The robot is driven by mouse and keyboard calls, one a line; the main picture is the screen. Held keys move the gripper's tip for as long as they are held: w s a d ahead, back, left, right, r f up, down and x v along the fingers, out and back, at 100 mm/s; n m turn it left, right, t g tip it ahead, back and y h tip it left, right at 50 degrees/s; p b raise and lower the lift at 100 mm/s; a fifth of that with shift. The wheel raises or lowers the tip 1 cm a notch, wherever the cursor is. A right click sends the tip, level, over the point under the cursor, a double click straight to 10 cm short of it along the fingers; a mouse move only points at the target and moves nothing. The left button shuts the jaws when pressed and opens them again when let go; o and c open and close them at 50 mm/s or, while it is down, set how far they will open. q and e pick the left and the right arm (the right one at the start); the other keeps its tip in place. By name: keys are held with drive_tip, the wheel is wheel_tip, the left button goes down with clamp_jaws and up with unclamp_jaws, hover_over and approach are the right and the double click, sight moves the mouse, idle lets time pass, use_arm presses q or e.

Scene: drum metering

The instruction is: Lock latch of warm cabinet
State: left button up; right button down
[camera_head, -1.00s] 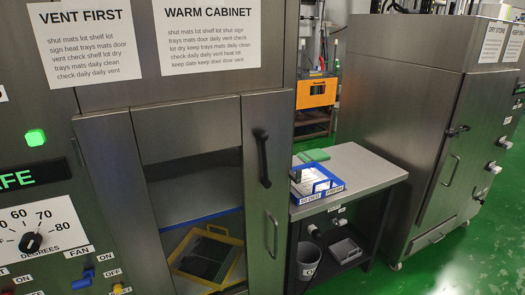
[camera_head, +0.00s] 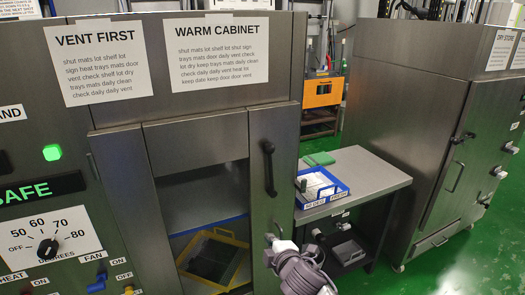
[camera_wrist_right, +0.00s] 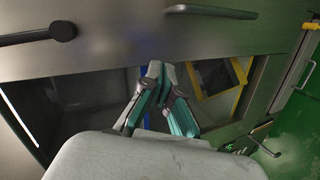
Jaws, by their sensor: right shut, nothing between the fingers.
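The warm cabinet (camera_head: 215,112) stands at the left, with a printed sign. Its front has an opening showing a shelf and a yellow-rimmed tray (camera_head: 238,245). The panel right of the opening carries a black latch lever (camera_head: 268,167), hanging roughly vertical; it also shows in the right wrist view (camera_wrist_right: 38,36). My right gripper (camera_head: 273,241) is in front of the panel's lower part, below the lever. In the wrist view its fingers (camera_wrist_right: 160,72) are together and empty. My left gripper is out of view.
A side table (camera_head: 375,173) with a blue bin (camera_head: 338,190) stands right of the cabinet. A steel dry store (camera_head: 430,130) is farther right. A control panel with a dial (camera_head: 48,248) and a green light (camera_head: 52,153) is at the left. Green floor is clear at lower right.

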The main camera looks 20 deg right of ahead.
sight(271, 170)
drive_tip(key=s+a+r+n+t, duration=0.2)
drive_tip(key=r, duration=0.9)
drive_tip(key=s+a+r+n+t+y+p, duration=0.1)
drive_tip(key=s+r+n+t, duration=0.1)
drive_tip(key=r, duration=1)
drive_tip(key=shift+s+a, duration=0.35)
drive_tip(key=shift+s, duration=0.4)
drive_tip(key=w+p, duration=0.1)
drive_tip(key=w, duration=0.5)
drive_tip(key=w+p, duration=0.1)
drive_tip(key=w, duration=0.3)
drive_tip(key=shift+a+r+p, duration=0.15)
drive_tip(key=shift+a+p, duration=0.15)
drive_tip(key=d, duration=0.1)
drive_tip(key=w+d+p, duration=0.1)
drive_tip(key=d, duration=0.1)
drive_tip(key=shift+w+d, duration=0.1)
drive_tip(key=shift+d, duration=0.35)
drive_tip(key=shift+a, duration=0.1)
